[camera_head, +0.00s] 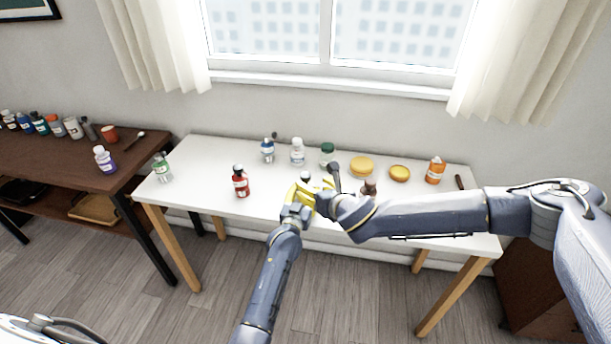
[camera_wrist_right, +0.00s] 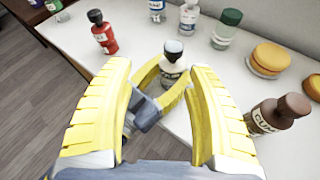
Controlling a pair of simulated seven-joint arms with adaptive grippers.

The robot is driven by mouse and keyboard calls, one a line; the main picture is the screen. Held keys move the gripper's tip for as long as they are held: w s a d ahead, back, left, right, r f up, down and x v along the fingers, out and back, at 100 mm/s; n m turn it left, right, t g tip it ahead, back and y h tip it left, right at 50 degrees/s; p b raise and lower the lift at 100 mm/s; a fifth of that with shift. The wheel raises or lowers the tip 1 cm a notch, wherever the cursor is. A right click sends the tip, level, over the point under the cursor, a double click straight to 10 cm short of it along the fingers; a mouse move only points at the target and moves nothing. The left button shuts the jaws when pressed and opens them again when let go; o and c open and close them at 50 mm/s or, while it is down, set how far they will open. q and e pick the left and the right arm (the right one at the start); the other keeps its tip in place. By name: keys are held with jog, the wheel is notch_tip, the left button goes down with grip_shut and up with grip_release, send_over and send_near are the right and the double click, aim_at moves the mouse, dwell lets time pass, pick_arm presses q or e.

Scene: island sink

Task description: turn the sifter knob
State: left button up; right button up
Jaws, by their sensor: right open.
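No sifter can be made out for certain. A small bottle with a knob-like cap (camera_wrist_right: 173,50) stands on the white table, between the fingers in the right wrist view; its dark top (camera_head: 306,175) also shows in the head view. My left gripper (camera_wrist_right: 165,88) has its yellow fingers on either side of this bottle; whether they touch it is unclear. In the head view my left gripper (camera_head: 300,192) partly overlaps the right one. My right gripper (camera_wrist_right: 160,105) is open and empty, its fingers spread on both sides of the left gripper and bottle.
A brown labelled bottle (camera_wrist_right: 270,116) stands close to my right gripper's right finger. A red bottle (camera_head: 240,183) stands at left. Blue-labelled (camera_head: 267,152), clear (camera_head: 297,154) and green-capped (camera_head: 327,155) bottles, yellow round items (camera_head: 361,166) and an orange bottle (camera_head: 435,172) line the back.

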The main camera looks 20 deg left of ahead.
aim_at(306, 175)
jog(key=shift+n, duration=0.7)
jog(key=shift+w+d+x, duration=0.25)
jog(key=shift+d+x, duration=0.05)
jog(key=shift+x, duration=1.65)
jog(key=shift+w+d+x, duration=0.3)
jog(key=shift+x, duration=1.6)
jog(key=shift+w+d+x, duration=0.25)
jog(key=shift+d+x, duration=0.05)
jog(key=shift+x, duration=1.65)
jog(key=c, duration=1.2)
